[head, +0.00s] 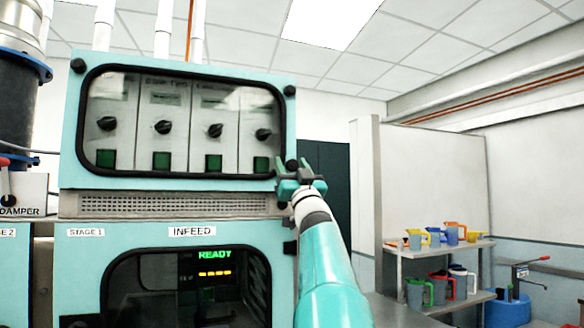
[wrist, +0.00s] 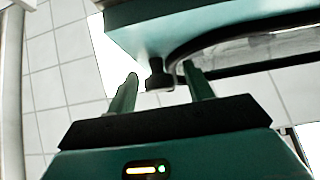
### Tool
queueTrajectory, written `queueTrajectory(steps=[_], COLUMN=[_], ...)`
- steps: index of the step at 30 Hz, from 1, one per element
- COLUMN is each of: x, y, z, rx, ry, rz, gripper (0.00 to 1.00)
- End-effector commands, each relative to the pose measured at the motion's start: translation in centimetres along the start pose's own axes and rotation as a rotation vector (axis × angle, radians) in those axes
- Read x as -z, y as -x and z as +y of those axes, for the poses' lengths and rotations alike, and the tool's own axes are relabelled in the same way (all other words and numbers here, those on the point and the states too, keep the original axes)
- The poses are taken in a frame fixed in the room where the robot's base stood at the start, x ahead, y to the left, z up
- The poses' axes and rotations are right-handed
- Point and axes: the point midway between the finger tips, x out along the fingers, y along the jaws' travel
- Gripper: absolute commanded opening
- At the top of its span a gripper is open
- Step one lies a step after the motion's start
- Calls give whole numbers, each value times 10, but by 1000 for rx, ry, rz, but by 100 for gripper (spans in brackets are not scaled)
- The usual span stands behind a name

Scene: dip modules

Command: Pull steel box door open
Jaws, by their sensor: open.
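The upper teal steel box (head: 180,75) has a front panel with a large black-rimmed window and black knobs at its corners. This front looks closed. Knobs and green squares show behind the glass. My gripper (head: 292,165) is at the panel's lower right corner, its fingers pointing at the box. In the wrist view my gripper (wrist: 159,72) is open, with a small black knob (wrist: 157,78) of the box between its fingertips in the picture. I cannot tell whether either finger touches it. In the head view my gripper hides most of that corner.
Below is a teal INFEED unit (head: 192,232) with a lit READY display. A shelf (head: 440,247) with several coloured jugs stands at the right, beside a blue drum (head: 507,308). A pale partition (head: 430,180) stands behind. Open air lies right of the box.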

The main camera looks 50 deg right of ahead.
Motion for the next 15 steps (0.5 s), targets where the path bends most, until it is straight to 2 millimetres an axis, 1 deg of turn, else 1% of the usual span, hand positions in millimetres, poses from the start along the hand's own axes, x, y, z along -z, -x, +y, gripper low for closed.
queueTrajectory(steps=[8, 11, 15], x=[1, 0, 1], y=[-1, -1, -1], z=[0, 0, 0], rx=[-1, 0, 0], ry=[0, 0, 0], rz=[0, 0, 0], gripper=[52, 34, 7])
